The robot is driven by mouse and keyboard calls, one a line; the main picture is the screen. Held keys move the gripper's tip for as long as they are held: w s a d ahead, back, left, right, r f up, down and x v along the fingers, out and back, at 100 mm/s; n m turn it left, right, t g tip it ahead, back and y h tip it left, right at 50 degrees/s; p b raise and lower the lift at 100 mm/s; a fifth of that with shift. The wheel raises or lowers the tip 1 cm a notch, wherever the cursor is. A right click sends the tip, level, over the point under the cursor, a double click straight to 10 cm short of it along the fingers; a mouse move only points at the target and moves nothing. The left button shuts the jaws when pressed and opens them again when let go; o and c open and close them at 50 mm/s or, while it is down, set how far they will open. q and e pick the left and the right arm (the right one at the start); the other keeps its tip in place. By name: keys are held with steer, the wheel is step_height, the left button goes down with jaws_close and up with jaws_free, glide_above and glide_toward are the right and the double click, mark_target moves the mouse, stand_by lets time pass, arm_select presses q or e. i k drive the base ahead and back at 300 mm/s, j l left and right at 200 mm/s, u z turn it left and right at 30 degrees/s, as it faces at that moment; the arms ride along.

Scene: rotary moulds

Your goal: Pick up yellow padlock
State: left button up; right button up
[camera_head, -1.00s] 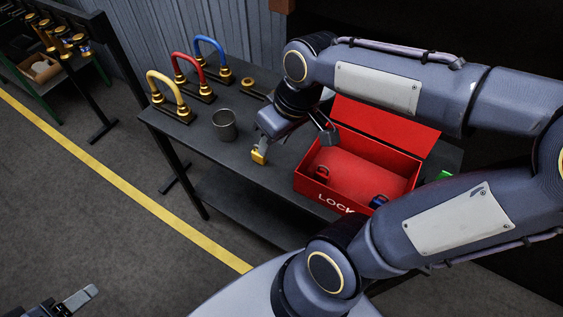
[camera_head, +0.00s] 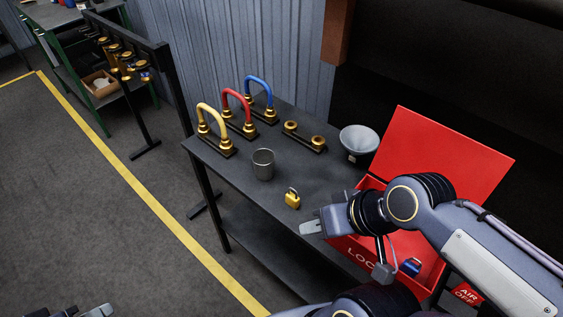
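The yellow padlock (camera_head: 292,201) stands upright on the dark table (camera_head: 318,183), near its front edge. My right gripper (camera_head: 347,250) is to the right of the padlock and nearer to me, over the front left of the red lock box. Its two fingers are spread wide with nothing seen between them, and it is apart from the padlock. My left gripper (camera_head: 82,311) only just shows at the bottom left edge, far from the table. Most of it is cut off, so its opening is unclear.
The open red box (camera_head: 445,160) holds a blue padlock (camera_head: 411,266); my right arm hides much of it. A grey cup (camera_head: 263,164), a funnel-like bowl (camera_head: 359,140), a brass-ended bar (camera_head: 304,137) and yellow, red and blue arched handles (camera_head: 235,112) stand behind the padlock.

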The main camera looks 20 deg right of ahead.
mark_target(291, 199)
steer(key=z, duration=0.45)
steer(key=i+j+z, duration=0.1)
steer(key=z, duration=0.4)
steer(key=j+z, duration=0.2)
steer(key=z, duration=0.25)
steer(key=j+z, duration=0.45)
steer(key=j, duration=0.45)
steer(key=j+z, duration=0.5)
steer(key=j, duration=0.4)
steer(key=k+j, duration=0.1)
steer(key=j, duration=0.6)
steer(key=k+j, duration=0.15)
steer(key=j, duration=0.2)
